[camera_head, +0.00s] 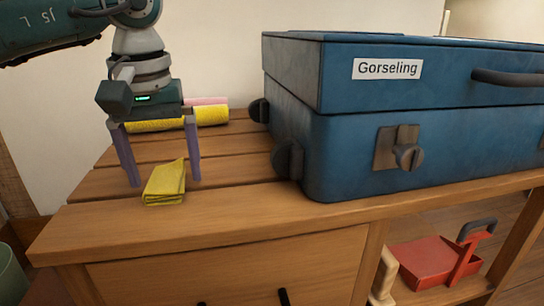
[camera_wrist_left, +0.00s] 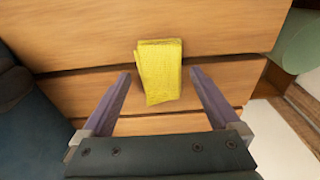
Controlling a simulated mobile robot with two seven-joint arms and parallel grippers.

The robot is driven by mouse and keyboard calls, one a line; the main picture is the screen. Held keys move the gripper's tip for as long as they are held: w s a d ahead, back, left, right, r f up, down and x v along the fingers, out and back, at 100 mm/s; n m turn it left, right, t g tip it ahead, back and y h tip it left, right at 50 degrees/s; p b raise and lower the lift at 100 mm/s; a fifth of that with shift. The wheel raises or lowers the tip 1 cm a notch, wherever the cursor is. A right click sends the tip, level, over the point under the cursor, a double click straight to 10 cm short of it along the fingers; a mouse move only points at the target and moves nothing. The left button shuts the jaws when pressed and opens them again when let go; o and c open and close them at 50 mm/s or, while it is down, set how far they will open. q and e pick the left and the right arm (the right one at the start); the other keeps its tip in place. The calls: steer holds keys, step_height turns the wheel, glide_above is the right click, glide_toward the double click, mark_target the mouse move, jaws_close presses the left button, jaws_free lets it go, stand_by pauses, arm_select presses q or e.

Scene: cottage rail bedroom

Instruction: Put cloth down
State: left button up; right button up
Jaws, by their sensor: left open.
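A folded yellow cloth (camera_head: 165,184) lies on the slatted wooden top (camera_head: 230,212) of a cabinet, towards its left front. My left gripper (camera_head: 166,182) points down over the cloth, its two purple fingers open and spread to either side. In the left wrist view the cloth (camera_wrist_left: 158,72) shows between and beyond the open fingertips (camera_wrist_left: 158,74), with wood visible between it and each finger. I cannot tell whether the fingertips touch the wood. My right gripper is not in view.
A large blue case (camera_head: 345,150) labelled "Gorseling" stands close on the right. Yellow and pink rolls (camera_head: 205,112) lie behind my gripper. A red dustpan-like item (camera_head: 425,262) sits on a lower shelf. A green bin (camera_wrist_left: 298,42) stands beyond the cabinet's edge.

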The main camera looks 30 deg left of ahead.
mark_target(163, 176)
arm_select(q)
step_height(163, 176, up, 12)
steer(key=s+p, duration=0.1)
steer(key=p, duration=0.5)
steer(key=shift+d+f, duration=0.15)
steer(key=shift+d, duration=0.3)
